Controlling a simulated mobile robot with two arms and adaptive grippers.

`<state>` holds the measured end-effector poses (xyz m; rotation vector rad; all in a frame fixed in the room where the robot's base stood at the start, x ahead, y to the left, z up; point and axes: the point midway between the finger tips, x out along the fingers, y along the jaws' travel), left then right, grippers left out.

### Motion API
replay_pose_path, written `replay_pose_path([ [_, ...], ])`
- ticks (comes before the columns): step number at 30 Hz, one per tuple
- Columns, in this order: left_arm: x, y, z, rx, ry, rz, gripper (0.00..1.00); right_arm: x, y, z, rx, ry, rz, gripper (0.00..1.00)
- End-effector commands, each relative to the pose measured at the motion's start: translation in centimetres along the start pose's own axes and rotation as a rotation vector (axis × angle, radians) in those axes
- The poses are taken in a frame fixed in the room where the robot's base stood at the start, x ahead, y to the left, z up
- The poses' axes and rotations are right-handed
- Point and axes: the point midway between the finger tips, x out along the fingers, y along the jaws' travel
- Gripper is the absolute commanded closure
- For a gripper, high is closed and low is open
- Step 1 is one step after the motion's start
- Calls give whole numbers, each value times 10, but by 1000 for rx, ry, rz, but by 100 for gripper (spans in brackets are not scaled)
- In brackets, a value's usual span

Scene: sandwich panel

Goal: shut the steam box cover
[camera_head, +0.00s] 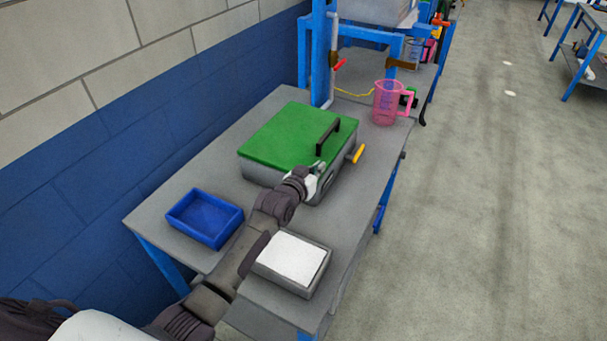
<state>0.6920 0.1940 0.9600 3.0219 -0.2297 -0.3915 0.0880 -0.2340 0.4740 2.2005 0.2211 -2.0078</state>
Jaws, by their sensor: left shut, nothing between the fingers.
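The steam box (263,176) is a grey box on the table, with a green cover (282,137) lying flat over its top. A black handle (328,137) stands on the cover's right part, and a yellow-orange lever (358,153) sticks out at the box's right side. My left gripper (320,168) is shut and empty at the box's near right edge, just below the black handle. I cannot tell whether it touches the box or cover. My left arm hides part of the box's near side. My right gripper is not in view.
A blue tray (205,238) stands at the table's near left, and a grey tray with a white pad (292,259) at the near right. A pink jug (388,101) stands behind the box near the right edge. A blue frame (318,60) rises at the back.

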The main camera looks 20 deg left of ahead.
Motion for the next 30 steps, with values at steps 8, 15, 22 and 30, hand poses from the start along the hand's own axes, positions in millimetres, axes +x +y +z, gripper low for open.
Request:
replay_pose_path([
  [8,-52,1,-11,2,11,-1,100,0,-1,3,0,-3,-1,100],
  [15,-90,2,-13,2,14,0,100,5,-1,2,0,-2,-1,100],
  [22,-101,2,-15,1,15,-1,100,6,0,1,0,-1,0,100],
  [30,-145,16,45,34,-201,-11,100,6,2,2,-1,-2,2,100],
])
